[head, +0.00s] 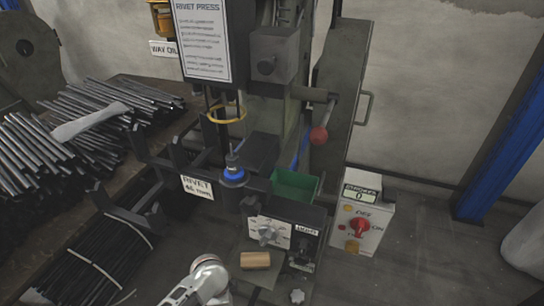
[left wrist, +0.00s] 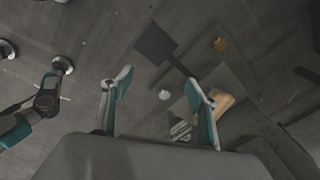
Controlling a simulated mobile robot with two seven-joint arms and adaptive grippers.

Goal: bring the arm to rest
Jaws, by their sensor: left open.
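My left gripper (left wrist: 158,85) shows in the left wrist view with its two teal-padded fingers spread apart and nothing between them. A wooden block (left wrist: 223,103) shows beside the right-hand finger, which partly covers it. In the head view the wooden block (head: 255,260) lies at the front of the press, below the control box. A light grey link of my arm rises from the bottom edge, left of the block. The fingers of my left gripper cannot be made out in the head view. My right gripper is not recognisable in either view.
The rivet press (head: 275,65) stands at the centre, with a red-knobbed lever (head: 319,135) and green tray (head: 295,187). A control box (head: 285,228) and a white counter box (head: 361,215) stand in front. Rod bundles (head: 40,150) lie left. The floor (head: 430,260) at right is clear.

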